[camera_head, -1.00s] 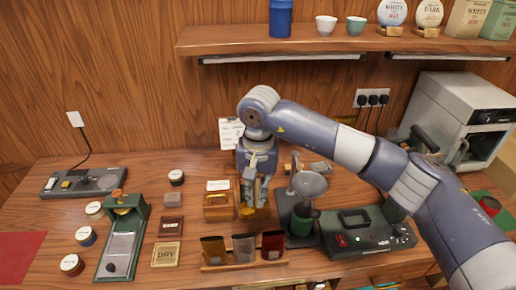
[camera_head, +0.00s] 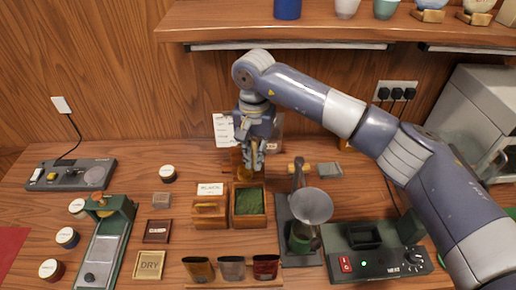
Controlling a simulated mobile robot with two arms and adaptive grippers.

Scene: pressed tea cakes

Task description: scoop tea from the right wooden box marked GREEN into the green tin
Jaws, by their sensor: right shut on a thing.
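The right wooden box (camera_head: 233,220) stands open on the table, filled with green tea (camera_head: 249,201). No GREEN mark is readable on it. My right gripper (camera_head: 251,172) is just behind the box, shut on a wooden piece that looks like the box's lid (camera_head: 244,175), partly hidden by the fingers. A green tin (camera_head: 300,241) stands on a dark stand to the right of the box, partly hidden under a grey metal funnel (camera_head: 312,206). A wooden-handled metal scoop (camera_head: 328,170) seems to lie behind the funnel. My left gripper is out of view.
A lidded wooden box (camera_head: 209,222) stands left of the open box. In front is a rack with several small containers (camera_head: 231,267). A green device with a red switch (camera_head: 374,262) is at the right, a green press (camera_head: 102,245) at the left. A shelf (camera_head: 330,28) hangs above.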

